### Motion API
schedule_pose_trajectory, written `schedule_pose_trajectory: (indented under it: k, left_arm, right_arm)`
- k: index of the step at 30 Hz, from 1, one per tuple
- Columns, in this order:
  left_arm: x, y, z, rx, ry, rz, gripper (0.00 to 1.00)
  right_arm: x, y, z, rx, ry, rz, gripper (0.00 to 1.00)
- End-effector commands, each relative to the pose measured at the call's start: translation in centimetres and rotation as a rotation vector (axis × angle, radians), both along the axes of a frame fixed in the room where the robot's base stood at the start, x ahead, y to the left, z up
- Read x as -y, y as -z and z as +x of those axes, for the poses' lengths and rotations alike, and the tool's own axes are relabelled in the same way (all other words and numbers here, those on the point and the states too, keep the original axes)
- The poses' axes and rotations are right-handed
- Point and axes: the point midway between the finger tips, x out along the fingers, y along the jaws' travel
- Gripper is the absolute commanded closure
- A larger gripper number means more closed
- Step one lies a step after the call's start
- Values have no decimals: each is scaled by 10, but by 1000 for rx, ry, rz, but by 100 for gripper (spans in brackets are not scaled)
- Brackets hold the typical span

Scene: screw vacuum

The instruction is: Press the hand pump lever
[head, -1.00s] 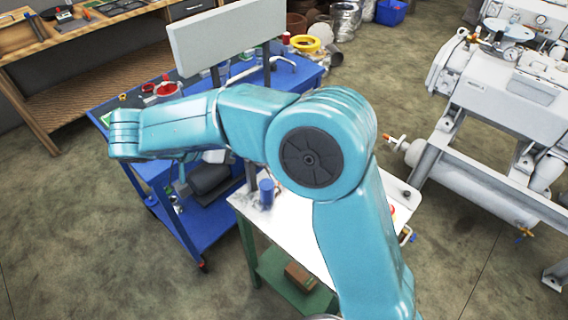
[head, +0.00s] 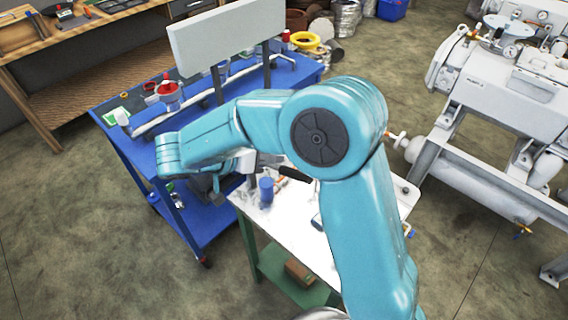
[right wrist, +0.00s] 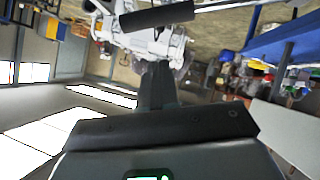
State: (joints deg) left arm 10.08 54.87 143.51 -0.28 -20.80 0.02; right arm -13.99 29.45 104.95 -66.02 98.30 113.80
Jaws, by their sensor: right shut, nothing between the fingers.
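The hand pump lever's black cylindrical grip (head: 294,173) shows over the white-topped table in the head view, just under my right forearm. The same grip (right wrist: 157,16) lies across the top of the right wrist view, beyond the fingertips. My right gripper (right wrist: 158,70) is shut and empty, with its dark fingers pointing toward the grip. A small gap shows between fingertips and grip in that picture; I cannot tell the depth. In the head view my forearm and wrist hide much of the gripper and the pump. My left gripper is not in view.
The white table top (head: 335,245) carries a blue cylinder (head: 266,190). A blue cart (head: 190,222) with a grey panel (head: 228,38) stands close on the left. A large grey machine (head: 500,85) stands on the right. Open floor lies between.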

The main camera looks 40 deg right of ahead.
Motion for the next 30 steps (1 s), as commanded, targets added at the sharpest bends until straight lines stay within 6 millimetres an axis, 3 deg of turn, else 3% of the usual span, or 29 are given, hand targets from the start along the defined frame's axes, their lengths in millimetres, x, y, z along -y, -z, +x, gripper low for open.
schedule_pose_trajectory:
  k: [2,10,24,30]
  left_arm:
    - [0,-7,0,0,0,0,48]
    - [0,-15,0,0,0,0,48]
    - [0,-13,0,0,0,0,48]
    - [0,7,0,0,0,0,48]
  right_arm:
    - [15,6,-4,-4,3,1,100]
    - [20,38,-16,-2,-1,-1,100]
    - [21,44,-18,1,0,0,100]
    - [21,54,-21,30,-1,3,100]
